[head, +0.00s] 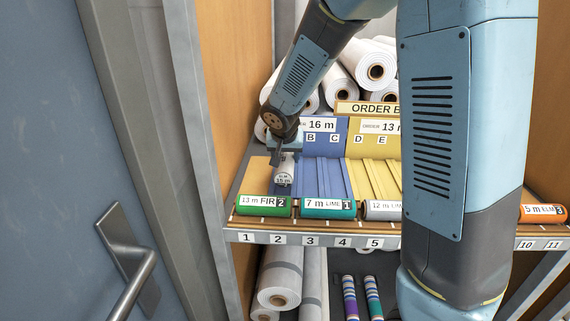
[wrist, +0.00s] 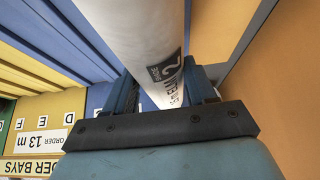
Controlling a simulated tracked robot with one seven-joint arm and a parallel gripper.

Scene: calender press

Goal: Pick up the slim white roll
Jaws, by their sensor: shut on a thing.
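The slim white roll (wrist: 140,45) fills the middle of the wrist view, with dark lettering on its side. My gripper (wrist: 165,95) has one finger on each side of it and is shut on it. In the head view the roll (head: 284,170) shows end-on with a label reading ELM 15 m, below my gripper (head: 277,155). It is at the left end of the blue bay area. My wrist hides its upper part. I cannot tell whether it still touches the shelf.
A green roll (head: 263,206), a teal roll (head: 328,208) and a grey roll (head: 383,210) lie along the numbered front edge (head: 330,240). Yellow grooved bays (head: 375,180) are to the right. A wooden side panel (head: 222,90) stands close on the left. White rolls (head: 376,72) are stacked behind.

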